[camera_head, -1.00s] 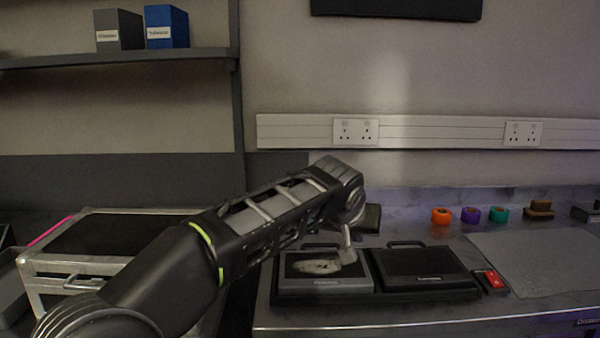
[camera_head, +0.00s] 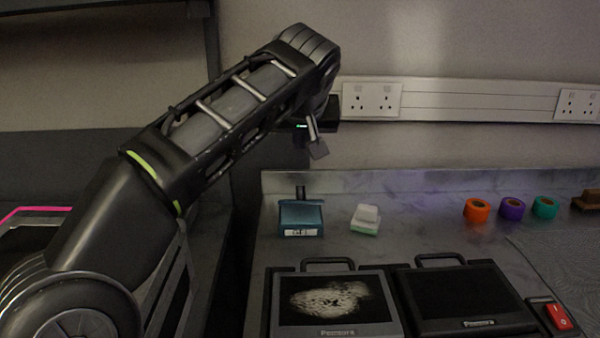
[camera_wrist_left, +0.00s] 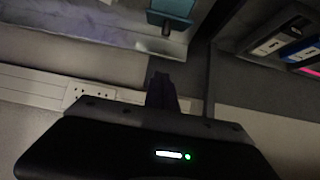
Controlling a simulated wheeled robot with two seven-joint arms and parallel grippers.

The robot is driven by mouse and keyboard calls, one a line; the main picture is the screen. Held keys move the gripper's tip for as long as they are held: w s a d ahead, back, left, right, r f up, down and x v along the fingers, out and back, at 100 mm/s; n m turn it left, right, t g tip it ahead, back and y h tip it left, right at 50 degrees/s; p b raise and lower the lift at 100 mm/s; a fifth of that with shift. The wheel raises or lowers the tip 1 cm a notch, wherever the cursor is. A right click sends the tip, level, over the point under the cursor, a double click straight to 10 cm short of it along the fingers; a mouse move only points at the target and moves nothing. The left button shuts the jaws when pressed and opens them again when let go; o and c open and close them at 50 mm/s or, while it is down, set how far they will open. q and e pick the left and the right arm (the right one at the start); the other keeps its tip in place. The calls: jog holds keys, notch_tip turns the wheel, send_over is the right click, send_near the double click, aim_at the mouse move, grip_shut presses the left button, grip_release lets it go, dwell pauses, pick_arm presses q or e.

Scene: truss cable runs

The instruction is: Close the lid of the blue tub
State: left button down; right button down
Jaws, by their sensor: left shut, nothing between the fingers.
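A small teal-blue box (camera_head: 301,218) with a white label stands on the bench in the head view, and looks like the blue tub. A dark upright piece (camera_head: 301,192) shows behind its top; I cannot tell whether it is a handle or part of a lid. In the left wrist view, part of a teal thing (camera_wrist_left: 172,8) shows at the top edge. My left gripper (camera_head: 318,149) is shut and empty, raised above and behind the box, apart from it. Its fingers also show in the left wrist view (camera_wrist_left: 162,84). My right gripper is not in view.
A white block with a green base (camera_head: 365,220) sits right of the box. Two dark flat cases (camera_head: 337,303) (camera_head: 468,299) lie in front, with a red switch (camera_head: 558,317) beside them. Orange, purple and teal rolls (camera_head: 477,209) stand at right. A wall rail with sockets (camera_head: 372,99) runs behind.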

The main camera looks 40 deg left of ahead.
pick_arm(q)
jog(key=shift+a+f, duration=0.1)
jog(key=b, duration=0.1)
send_over(300, 194)
jog(key=w+a, duration=0.2)
notch_tip(300, 194, down, 7)
jog(key=shift+s+d+f+b, duration=0.2)
jog(key=shift+d+f+b, duration=0.05)
jog(key=shift+f, duration=0.3)
jog(key=shift+s+d+f+b, duration=0.2)
jog(key=shift+s+f+b, duration=0.05)
jog(key=shift+f, duration=0.3)
jog(key=shift+s+d+f+b, duration=0.2)
jog(key=shift+d+f+b, duration=0.05)
jog(key=shift+f, duration=0.3)
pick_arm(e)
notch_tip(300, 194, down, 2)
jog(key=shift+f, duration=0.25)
